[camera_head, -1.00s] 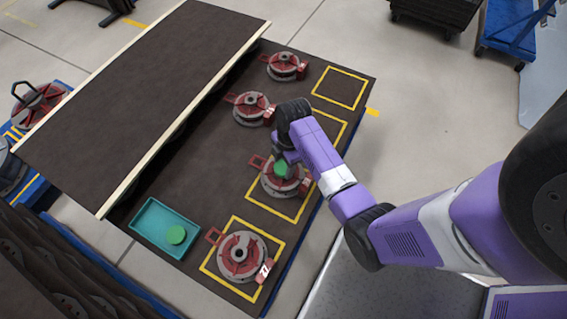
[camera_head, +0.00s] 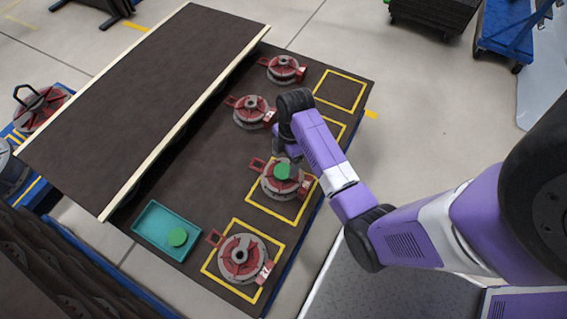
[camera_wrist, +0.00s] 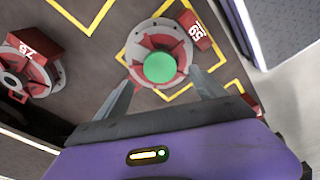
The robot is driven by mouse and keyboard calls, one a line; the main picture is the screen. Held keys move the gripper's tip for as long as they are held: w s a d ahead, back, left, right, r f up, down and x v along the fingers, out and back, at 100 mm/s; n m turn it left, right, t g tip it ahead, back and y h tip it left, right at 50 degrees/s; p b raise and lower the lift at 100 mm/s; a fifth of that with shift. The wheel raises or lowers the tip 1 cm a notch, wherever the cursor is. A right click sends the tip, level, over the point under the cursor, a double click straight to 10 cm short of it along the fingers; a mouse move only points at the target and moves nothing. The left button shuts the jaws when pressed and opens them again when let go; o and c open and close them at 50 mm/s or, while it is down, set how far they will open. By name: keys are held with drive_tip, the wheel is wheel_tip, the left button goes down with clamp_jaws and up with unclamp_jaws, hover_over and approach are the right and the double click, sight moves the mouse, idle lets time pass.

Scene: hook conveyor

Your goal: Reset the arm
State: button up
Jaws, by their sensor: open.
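My purple arm reaches in from the right in the head view. My gripper (camera_wrist: 160,95) is open and empty, its two fingers spread apart in the wrist view. In the head view the arm's end hangs just above and behind a red and grey round fixture (camera_head: 270,186), and the fingers are mostly hidden there. A green disc (camera_head: 282,171) sits on the middle of that fixture. In the wrist view the green disc (camera_wrist: 160,67) shows beyond the fingertips, apart from them, on the fixture (camera_wrist: 140,47) marked 59.
A teal tray (camera_head: 150,221) with another green disc (camera_head: 178,237) stands at the front left. More red fixtures (camera_head: 240,258) stand on the dark table, some by yellow outlined squares (camera_head: 340,90). A raised dark panel (camera_head: 140,90) with pale edges lies left. Open floor is at upper right.

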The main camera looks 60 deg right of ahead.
drive_tip(key=shift+s+d+r, duration=0.1)
drive_tip(key=shift+d+r, duration=0.05)
drive_tip(key=shift+r, duration=1.25)
